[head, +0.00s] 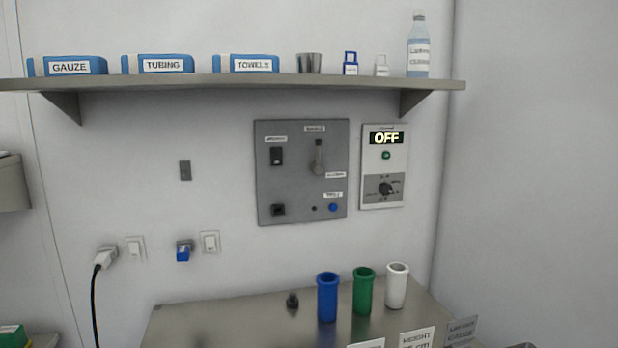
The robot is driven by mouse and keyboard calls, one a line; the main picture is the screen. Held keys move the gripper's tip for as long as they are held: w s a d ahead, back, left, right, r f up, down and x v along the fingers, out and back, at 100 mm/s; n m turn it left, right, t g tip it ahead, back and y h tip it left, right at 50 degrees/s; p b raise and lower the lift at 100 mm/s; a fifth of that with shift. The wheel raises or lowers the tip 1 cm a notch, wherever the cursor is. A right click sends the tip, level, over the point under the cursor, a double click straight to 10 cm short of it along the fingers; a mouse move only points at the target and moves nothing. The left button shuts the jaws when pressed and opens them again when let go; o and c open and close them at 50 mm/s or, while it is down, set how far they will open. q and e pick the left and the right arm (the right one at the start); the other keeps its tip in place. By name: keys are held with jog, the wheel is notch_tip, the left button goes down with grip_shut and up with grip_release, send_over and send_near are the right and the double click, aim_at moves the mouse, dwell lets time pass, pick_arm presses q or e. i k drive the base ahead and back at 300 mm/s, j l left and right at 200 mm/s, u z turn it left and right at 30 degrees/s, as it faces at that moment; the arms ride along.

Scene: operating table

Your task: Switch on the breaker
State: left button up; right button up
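A grey control panel (265,185) is fixed to the back wall above the steel table. Neither of my grippers is in view.
A white unit (398,160) right of the panel shows OFF and has a black knob (386,189). A shelf (240,81) with boxes and a bottle (418,45) overhangs the panel. Blue (327,300), green (363,293) and white (397,288) cups stand on the table (230,322) below.

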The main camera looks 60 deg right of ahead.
aim_at(276, 152)
jog(key=z, duration=1.95)
